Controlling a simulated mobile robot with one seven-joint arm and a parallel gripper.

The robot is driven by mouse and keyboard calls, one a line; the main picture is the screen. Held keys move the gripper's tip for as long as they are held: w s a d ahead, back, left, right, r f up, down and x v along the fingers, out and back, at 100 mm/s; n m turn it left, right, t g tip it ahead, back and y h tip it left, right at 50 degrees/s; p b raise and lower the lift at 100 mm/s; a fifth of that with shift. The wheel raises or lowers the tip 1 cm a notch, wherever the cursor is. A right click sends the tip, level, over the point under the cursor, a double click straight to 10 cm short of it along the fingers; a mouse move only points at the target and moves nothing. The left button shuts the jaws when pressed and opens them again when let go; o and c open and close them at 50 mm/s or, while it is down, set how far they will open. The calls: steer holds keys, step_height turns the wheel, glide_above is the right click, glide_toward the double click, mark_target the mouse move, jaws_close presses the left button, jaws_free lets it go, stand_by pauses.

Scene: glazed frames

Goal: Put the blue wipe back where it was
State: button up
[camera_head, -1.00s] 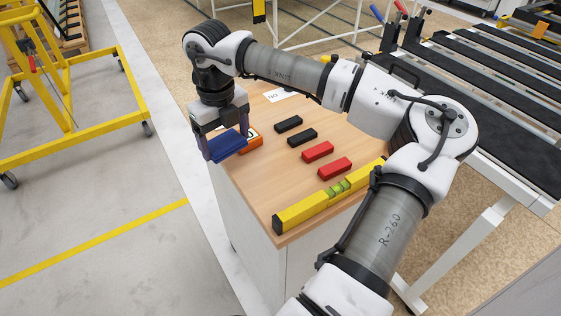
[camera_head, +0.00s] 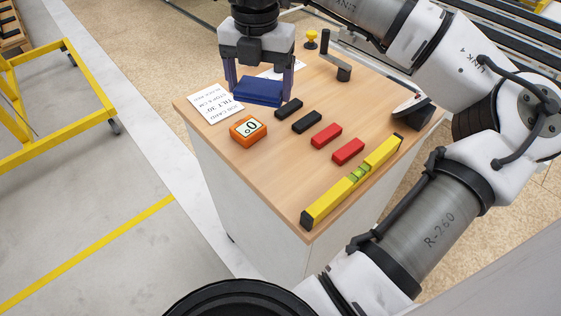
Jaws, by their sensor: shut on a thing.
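The blue wipe (camera_head: 259,92) is a folded dark blue block at the far part of the wooden table top (camera_head: 225,171). My gripper (camera_head: 260,80) points down, with one finger at each side of the wipe, and is shut on it. The wipe is close above the table or touching it; I cannot tell which. A white printed card (camera_head: 215,108) lies just left of the wipe. Another white paper behind the wipe is mostly hidden by my gripper.
An orange device with a dial (camera_head: 248,130), two black blocks (camera_head: 306,122), two red blocks (camera_head: 348,151) and a yellow level (camera_head: 353,180) lie nearer. A yellow knob (camera_head: 311,39) and a black upright handle (camera_head: 335,62) stand at the back right.

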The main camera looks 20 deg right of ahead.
mark_target(279, 165)
steer(key=s+r+m, duration=0.1)
steer(key=s+d+r+m, duration=0.1)
steer(key=m, duration=0.1)
steer(key=s+r+m, duration=0.2)
steer(key=shift+d, duration=0.35)
steer(key=shift+m, duration=0.8)
steer(key=f+p, duration=0.1)
steer(key=f, duration=0.5)
steer(key=f+p, duration=0.1)
steer(key=f, duration=0.5)
steer(key=f+p, duration=0.1)
steer(key=f, duration=0.6)
steer(key=shift+s, duration=0.35)
steer(key=shift+f, duration=0.25)
steer(key=o, duration=0.9)
steer(key=shift+r, duration=0.1)
steer(key=shift+d+r, duration=0.1)
steer(key=shift+r, duration=0.2)
step_height(279, 165, up, 12)
steer(key=b, duration=0.2)
steer(key=shift+f, duration=0.15)
